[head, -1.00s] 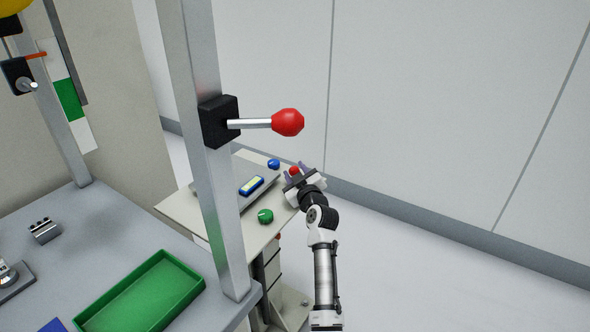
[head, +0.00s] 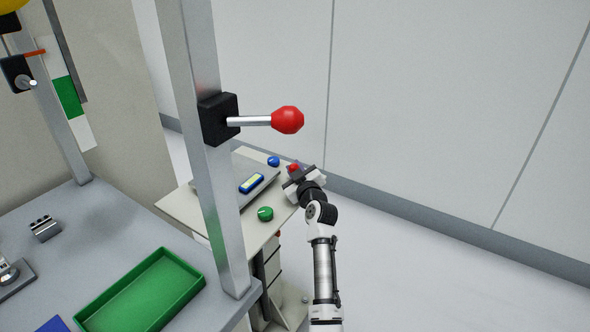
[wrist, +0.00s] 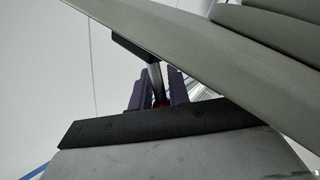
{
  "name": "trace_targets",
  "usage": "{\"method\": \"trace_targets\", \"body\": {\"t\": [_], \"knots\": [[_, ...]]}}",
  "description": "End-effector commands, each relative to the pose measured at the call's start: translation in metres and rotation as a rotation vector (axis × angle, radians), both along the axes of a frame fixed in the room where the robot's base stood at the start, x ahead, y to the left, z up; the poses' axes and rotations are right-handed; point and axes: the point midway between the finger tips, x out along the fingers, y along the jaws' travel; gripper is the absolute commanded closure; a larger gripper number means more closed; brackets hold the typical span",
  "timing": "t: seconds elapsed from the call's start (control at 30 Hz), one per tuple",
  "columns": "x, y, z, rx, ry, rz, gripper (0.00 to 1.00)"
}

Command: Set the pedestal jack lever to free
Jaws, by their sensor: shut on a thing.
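The pedestal jack lever shows in the wrist view as a dark rod (wrist: 155,76) with a bit of red at its end, coming from a black block under a grey plate. In the head view its red knob (head: 293,167) shows at the right edge of the pedestal top (head: 181,211). My gripper (head: 295,171) is at that knob, and in the wrist view its purple fingers (wrist: 160,95) are on either side of the red end. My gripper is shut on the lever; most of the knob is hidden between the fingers.
A post beside the bench carries a larger lever with a red knob (head: 288,120), nearer the camera. The pedestal top holds a blue knob (head: 273,161), a green knob (head: 265,214) and a small display (head: 251,183). A green tray (head: 140,300) lies on the bench. Floor to the right is clear.

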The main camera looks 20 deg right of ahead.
Motion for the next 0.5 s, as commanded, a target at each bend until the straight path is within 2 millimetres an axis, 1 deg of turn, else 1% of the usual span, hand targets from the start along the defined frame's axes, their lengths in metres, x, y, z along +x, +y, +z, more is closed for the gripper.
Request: {"method": "trace_targets", "body": {"t": [0.27,0.5], "knots": [[0.0021,0.0006,0.0066,0.045,0.032,0.004,1.0],[0.0062,-0.0039,0.012,0.168,0.128,0.004,1.0]]}}
